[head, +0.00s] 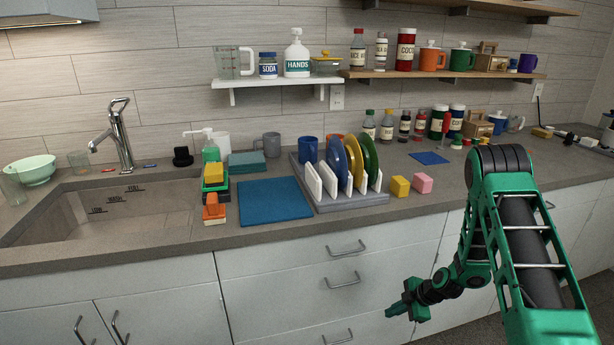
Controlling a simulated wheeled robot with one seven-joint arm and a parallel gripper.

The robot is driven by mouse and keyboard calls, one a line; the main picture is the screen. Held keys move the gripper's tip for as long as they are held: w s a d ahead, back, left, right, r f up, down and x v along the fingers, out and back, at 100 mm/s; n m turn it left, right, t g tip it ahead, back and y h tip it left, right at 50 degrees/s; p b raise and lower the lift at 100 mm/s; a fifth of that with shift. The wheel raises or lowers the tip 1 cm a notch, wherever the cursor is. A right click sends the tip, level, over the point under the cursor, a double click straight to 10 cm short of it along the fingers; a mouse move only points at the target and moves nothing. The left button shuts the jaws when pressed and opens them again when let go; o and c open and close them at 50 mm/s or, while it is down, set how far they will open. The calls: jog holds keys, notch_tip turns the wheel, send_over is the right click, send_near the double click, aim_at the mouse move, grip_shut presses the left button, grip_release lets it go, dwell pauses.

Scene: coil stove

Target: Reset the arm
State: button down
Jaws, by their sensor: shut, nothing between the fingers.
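My arm is green and black and comes in from the lower right of the head view. Its upper link rises above the counter's front edge, and the lower part folds down in front of the cabinets. My gripper (398,310) hangs low in front of the white drawer fronts, below counter height, and points left. It is shut and empty, and touches nothing that I can see.
The counter (140,235) holds a sink (125,207) at left, a blue mat (273,199), a dish rack (350,203) with plates, and yellow (400,187) and pink (422,183) blocks. Drawer handles (343,281) stick out left of my gripper. Wall shelves (440,74) hold jars and mugs.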

jog(key=s+d+r+m+g+h, duration=0.1)
jog(key=s+d+r+m, duration=0.3)
jog(key=r, duration=0.6)
jog(key=s+d+r+m+h, duration=0.25)
jog(key=s+r, duration=0.25)
jog(key=r, duration=0.4)
jog(key=s+d+r+m+g+h, duration=0.1)
jog(key=s+d+r+m, duration=0.35)
jog(key=r, duration=0.55)
jog(key=s+r+m, duration=0.4)
jog(key=s, duration=0.5)
jog(key=s+r+m+g, duration=0.1)
jog(key=s+r+m, duration=0.3)
jog(key=s, duration=0.5)
jog(key=s+r+m, duration=0.4)
jog(key=s+m, duration=0.1)
jog(key=s, duration=0.4)
jog(key=shift+r+g, duration=0.15)
jog(key=shift+g, duration=0.25)
jog(key=shift+a+h, duration=0.1)
jog(key=shift+h, duration=0.15)
